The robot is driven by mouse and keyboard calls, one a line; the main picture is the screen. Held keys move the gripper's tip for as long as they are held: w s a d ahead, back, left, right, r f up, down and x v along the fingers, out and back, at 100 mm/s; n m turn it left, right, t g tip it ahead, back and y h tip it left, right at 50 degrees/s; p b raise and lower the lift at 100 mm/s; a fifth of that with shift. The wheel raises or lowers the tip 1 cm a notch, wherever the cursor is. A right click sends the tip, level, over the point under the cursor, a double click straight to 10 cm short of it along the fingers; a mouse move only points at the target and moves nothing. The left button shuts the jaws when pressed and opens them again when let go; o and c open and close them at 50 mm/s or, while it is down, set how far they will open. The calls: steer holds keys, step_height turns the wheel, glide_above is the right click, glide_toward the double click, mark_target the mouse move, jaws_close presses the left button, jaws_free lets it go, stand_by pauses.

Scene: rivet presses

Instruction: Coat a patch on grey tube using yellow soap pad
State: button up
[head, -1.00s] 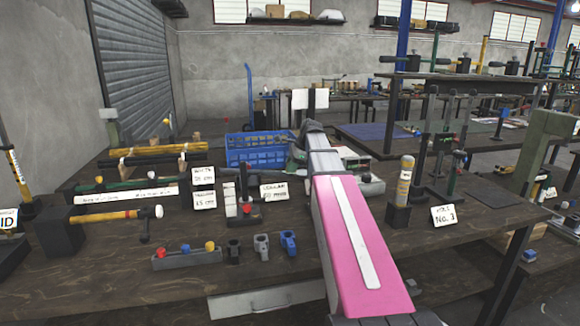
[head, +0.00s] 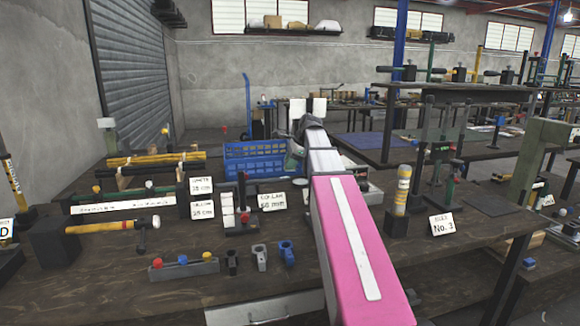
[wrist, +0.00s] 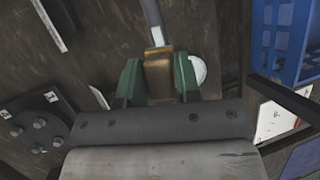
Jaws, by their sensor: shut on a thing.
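In the wrist view my gripper (wrist: 158,68) has green fingers shut on a brownish-yellow block (wrist: 158,82), which looks like the soap pad. A thin grey rod (wrist: 151,18) with a pale end runs from the top edge down to the block in the picture. I cannot tell whether it is the grey tube, or whether it touches the block. A white round thing (wrist: 198,70) shows just right of the fingers, partly hidden. In the head view my pink and white arm reaches away over the bench and hides the fingers and the pad.
A blue crate (head: 255,160) stands left of my arm's far end. Labelled fixtures, a clamped yellow tube (head: 100,227) and small blocks (head: 184,268) fill the bench's left side. A yellow-topped cylinder (head: 402,190) and a "No. 3" card (head: 442,224) stand on the right.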

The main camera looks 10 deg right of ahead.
steer(key=shift+r, duration=0.1)
steer(key=shift+s+r, duration=0.2)
steer(key=shift+r, duration=0.5)
steer(key=shift+s+r, duration=0.15)
steer(key=shift+r, duration=0.5)
